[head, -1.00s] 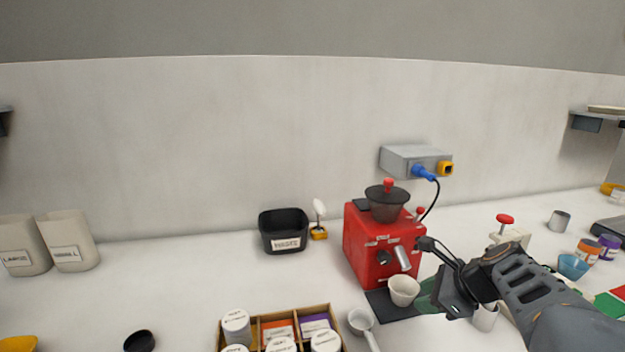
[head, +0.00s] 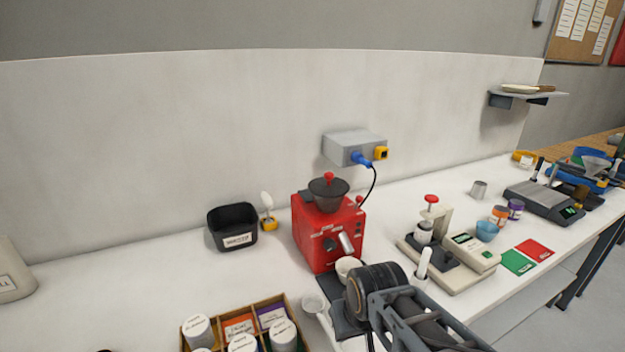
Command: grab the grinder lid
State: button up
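The grinder (head: 318,236) is a red box standing on the counter near the middle of the head view. Its dark lid (head: 328,187) with a red knob (head: 329,176) sits on top of the dark hopper (head: 327,201). My arm shows in the lower right of the view, in front of and below the grinder, and its end covers part of the dark mat. The lid is well apart from my arm.
A white cup (head: 347,266) stands at the grinder's front. A black waste bin (head: 232,227) stands left of it, and a compartment box (head: 283,301) with jars is in front. A press-like device (head: 468,262) stands right. A blue plug cable (head: 373,187) runs behind the grinder.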

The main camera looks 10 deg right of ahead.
aim_at(327, 186)
jog(key=k, duration=1)
jog(key=z, duration=1.25)
jog(key=i, duration=1)
jog(key=u, duration=2.95)
